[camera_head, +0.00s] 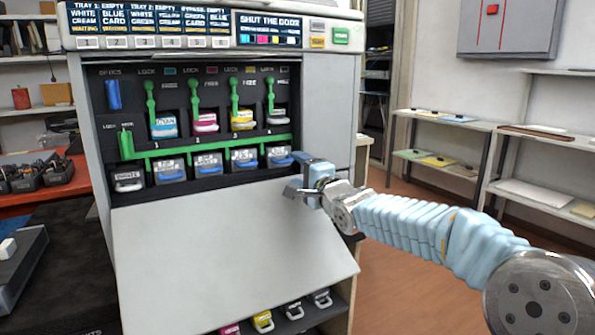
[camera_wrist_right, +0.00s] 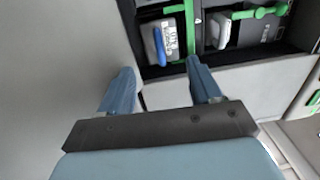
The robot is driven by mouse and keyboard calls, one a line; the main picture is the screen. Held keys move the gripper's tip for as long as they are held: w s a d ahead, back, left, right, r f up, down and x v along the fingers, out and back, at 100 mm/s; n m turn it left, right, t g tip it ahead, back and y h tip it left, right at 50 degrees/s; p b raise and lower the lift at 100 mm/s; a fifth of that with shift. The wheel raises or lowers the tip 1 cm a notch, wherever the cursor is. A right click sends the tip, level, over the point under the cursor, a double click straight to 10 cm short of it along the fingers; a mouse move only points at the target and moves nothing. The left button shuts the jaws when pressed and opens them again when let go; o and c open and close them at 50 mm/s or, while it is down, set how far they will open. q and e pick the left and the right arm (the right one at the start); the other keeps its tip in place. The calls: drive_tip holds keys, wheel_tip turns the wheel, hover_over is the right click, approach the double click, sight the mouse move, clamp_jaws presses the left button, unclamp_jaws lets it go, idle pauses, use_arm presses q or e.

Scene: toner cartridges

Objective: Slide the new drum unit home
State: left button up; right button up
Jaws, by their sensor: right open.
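A row of drum units sits in the lower bay of the printer (camera_head: 230,225), below a green bar (camera_head: 215,147). The rightmost drum unit (camera_head: 280,153) has a grey labelled front and a blue handle; in the right wrist view its labelled front (camera_wrist_right: 170,38) shows beyond my fingers. I cannot tell which unit is the new one or how far each sits in. My right gripper (camera_head: 305,187) is open and empty, just right of and below that rightmost unit, apart from it. In the wrist view, the fingers (camera_wrist_right: 158,78) are spread. My left gripper is not in view.
Toner cartridges with green levers (camera_head: 235,95) stand above the drums. The printer's front door (camera_head: 220,240) hangs open below the bay. A right-hand panel (camera_head: 330,115) borders the opening. Spare cartridges (camera_head: 263,321) lie on a shelf underneath. Floor at right is clear.

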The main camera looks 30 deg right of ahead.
sight(286, 162)
drive_tip(key=shift+r, duration=0.1)
